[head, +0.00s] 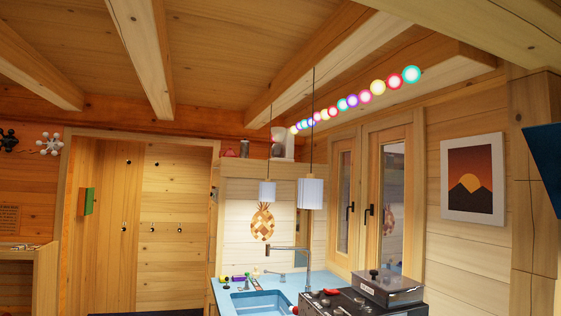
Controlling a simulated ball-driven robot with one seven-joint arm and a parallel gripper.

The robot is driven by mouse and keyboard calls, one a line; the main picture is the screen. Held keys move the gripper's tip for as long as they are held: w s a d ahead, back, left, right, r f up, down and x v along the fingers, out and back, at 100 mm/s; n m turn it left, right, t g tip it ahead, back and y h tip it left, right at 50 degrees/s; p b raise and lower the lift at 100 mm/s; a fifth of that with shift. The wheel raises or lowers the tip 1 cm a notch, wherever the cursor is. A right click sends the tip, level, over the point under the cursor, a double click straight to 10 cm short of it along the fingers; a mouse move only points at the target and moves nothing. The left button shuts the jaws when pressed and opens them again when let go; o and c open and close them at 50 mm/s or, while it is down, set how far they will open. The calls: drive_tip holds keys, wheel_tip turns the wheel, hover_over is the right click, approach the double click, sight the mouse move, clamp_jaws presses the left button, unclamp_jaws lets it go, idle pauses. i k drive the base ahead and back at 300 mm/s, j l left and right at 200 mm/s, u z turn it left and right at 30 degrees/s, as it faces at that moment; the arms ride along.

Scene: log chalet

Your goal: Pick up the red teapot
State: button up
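I cannot make out a red teapot for certain. A small red object (332,292) shows on the black stove (350,303) at the bottom, too small to identify. A dull reddish vessel (244,148) stands on the high ledge beneath the ceiling beams, and its kind is unclear. My gripper is not in view.
A blue counter (222,288) with a sink (262,303) and tall faucet (305,260) lies low in the middle. A dark box (389,290) sits on the stove. Pendant lamps (311,193) hang above. A wooden shelf unit (38,265) stands at left.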

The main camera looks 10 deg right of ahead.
sight(229, 153)
drive_tip(key=i+u, duration=0.35)
drive_tip(key=i, duration=0.8)
drive_tip(key=i+j, duration=0.1)
drive_tip(key=i, duration=4.9)
drive_tip(key=i+j+z, duration=0.1)
drive_tip(key=i+z, duration=0.2)
drive_tip(key=i, duration=0.15)
drive_tip(key=i+j+z, duration=0.65)
drive_tip(key=i, duration=0.25)
